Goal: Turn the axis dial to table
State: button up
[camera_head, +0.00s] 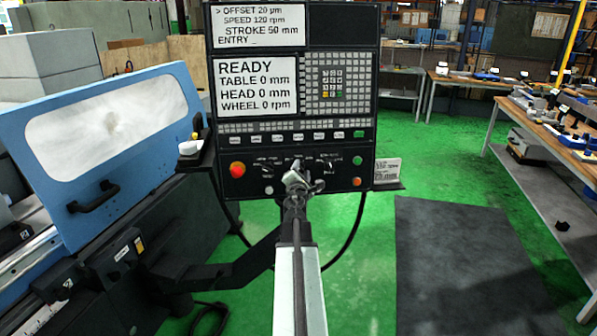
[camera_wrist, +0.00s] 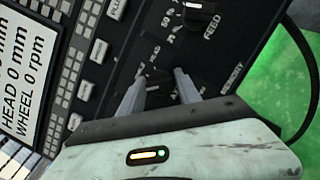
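The control panel (camera_head: 295,125) faces me, with a row of black dials with small white markings along its lower part. In the head view my gripper (camera_head: 297,178) is in front of the middle of this row and hides part of it. In the wrist view my gripper (camera_wrist: 160,73) is open, its two grey fingers apart and pointing at the panel face. Dark panel surface shows between them. The dial labelled FEED (camera_wrist: 198,8) is beyond the fingertips, at the top.
A red button (camera_head: 237,169) is at the lower left of the panel; green (camera_head: 357,160) and orange (camera_head: 357,182) buttons are at the lower right. The screen (camera_head: 256,85) reads READY, TABLE 0 mm, HEAD 0 mm, WHEEL 0 rpm. A blue machine cover (camera_head: 80,150) stands left.

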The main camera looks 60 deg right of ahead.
jog(key=shift+w+a, duration=0.1)
jog(key=shift+w, duration=0.05)
grip_shut()
jog(key=m+g+p, duration=0.1)
jog(key=m+p, duration=0.1)
jog(key=m, duration=0.2)
jog(key=shift+r+y, duration=0.1)
jog(key=shift+y, duration=0.2)
jog(key=shift+m+g+y+p, duration=0.3)
jog(key=shift+m+p, duration=0.65)
jog(key=shift+m, duration=1.05)
jog(key=o, duration=0.6)
grip_release()
